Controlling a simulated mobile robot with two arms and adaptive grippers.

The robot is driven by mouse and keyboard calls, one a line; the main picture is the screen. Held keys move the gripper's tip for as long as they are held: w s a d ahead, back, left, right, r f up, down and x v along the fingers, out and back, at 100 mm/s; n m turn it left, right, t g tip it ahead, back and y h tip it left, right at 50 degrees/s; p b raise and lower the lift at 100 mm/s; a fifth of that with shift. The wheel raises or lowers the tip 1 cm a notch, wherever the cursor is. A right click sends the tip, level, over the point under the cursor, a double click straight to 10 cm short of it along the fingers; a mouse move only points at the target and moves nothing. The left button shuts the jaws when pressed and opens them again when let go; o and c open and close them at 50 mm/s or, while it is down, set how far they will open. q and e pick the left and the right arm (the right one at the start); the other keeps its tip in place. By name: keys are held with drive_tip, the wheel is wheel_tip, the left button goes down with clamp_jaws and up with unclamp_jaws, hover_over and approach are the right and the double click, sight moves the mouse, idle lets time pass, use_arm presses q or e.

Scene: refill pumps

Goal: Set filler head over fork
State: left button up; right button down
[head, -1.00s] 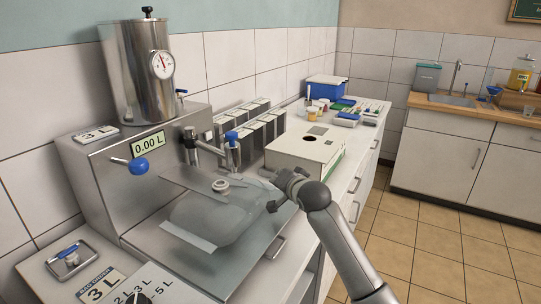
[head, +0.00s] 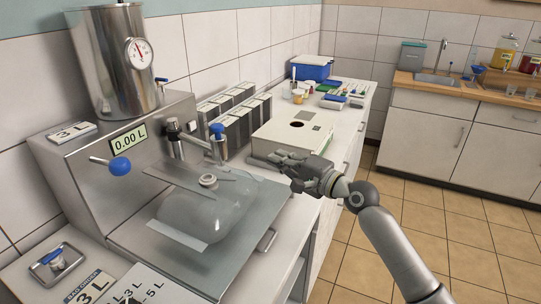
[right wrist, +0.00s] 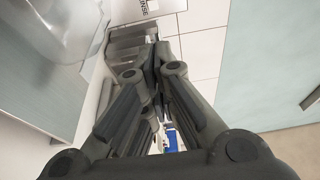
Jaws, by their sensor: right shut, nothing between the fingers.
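The fork (head: 176,176) is a flat metal plate around the spout of a clear bag (head: 215,212), which lies on the steel tray. My right gripper (head: 272,160) is shut and empty, right of the bag and in front of the white box. In the right wrist view its fingers (right wrist: 158,55) meet, and part of the bag (right wrist: 70,25) shows upper left. My left gripper is not in view.
The machine has a blue-knobbed lever (head: 120,166), a 0.00 L display (head: 128,138) and a steel tank (head: 115,65) on top. A white box (head: 318,140) with a round hole stands right of the filler head. Several grey cartons (head: 235,122) stand along the wall.

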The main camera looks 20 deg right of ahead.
drive_tip(key=w+a+p, duration=0.3)
drive_tip(key=w+a, duration=0.4)
drive_tip(key=shift+a+r, duration=0.1)
drive_tip(key=shift+a, duration=0.05)
drive_tip(key=shift+s+a+p, duration=0.25)
drive_tip(key=shift+a+p, duration=0.05)
drive_tip(key=shift+a, duration=0.1)
